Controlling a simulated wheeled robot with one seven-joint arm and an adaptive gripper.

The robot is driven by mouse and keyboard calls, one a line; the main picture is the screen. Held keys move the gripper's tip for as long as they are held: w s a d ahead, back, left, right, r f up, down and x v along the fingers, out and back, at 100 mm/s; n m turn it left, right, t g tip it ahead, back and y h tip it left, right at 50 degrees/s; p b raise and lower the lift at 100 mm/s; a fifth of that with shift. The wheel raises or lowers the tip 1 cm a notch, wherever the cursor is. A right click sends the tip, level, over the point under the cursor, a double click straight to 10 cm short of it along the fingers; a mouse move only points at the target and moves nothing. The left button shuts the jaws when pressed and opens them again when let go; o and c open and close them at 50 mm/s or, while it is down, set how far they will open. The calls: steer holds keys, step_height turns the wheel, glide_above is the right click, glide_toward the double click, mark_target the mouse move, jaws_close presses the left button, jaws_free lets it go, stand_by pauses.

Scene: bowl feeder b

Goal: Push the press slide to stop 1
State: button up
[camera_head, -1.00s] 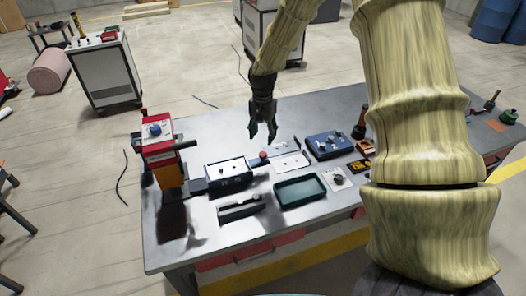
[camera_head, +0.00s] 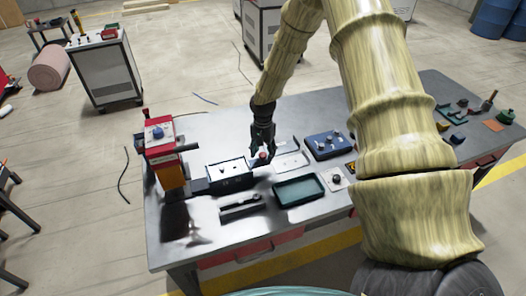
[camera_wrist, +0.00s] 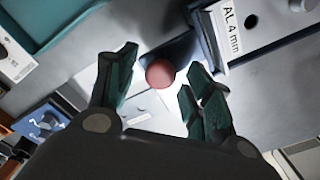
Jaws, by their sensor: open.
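The red and orange press (camera_head: 160,135) stands upright at the table's left end. The press slide unit (camera_head: 229,179), a dark box with a pale top, sits just right of it. A red ball knob (camera_head: 262,155) is at its right end. My gripper (camera_head: 261,151) points down at the knob, with its fingers open. In the wrist view the knob (camera_wrist: 160,73) shows between the two open fingertips (camera_wrist: 157,88). I cannot tell whether they touch it. A label reading AL 4 mm (camera_wrist: 232,32) is on a part beside the knob. Stop marks are not readable.
A green tray (camera_head: 298,203) and a dark slotted block (camera_head: 242,207) lie in front. A blue box with knobs (camera_head: 327,144) and a white plate (camera_head: 291,161) are to the right. The grey table (camera_head: 215,125) is bare behind the slide unit.

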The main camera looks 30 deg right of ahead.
jaws_close()
stand_by(0.3)
steer(key=shift+w+a, duration=0.1)
